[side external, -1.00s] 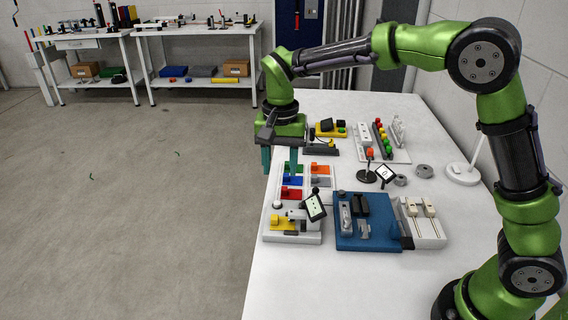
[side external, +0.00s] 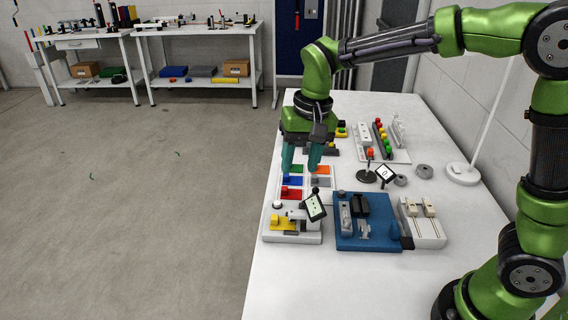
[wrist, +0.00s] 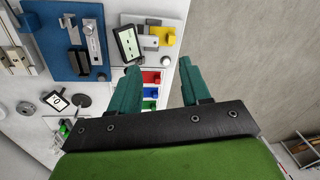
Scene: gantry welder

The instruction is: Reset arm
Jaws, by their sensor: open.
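My gripper (side external: 301,161) is green with teal fingers and hangs over the white table's left edge, above the tray of coloured blocks (side external: 284,191). In the wrist view my gripper (wrist: 162,88) has its two teal fingers spread apart. Nothing is held between them. Red, blue and green blocks show between the fingers, next to the left one (wrist: 151,90). My arm reaches in from the right and bends down at the wrist.
On the white table (side external: 300,282) stand a blue board (side external: 370,243) with metal parts, a small tilted screen (side external: 315,207), a board with coloured buttons (side external: 380,140) and a white lamp stand (side external: 463,175).

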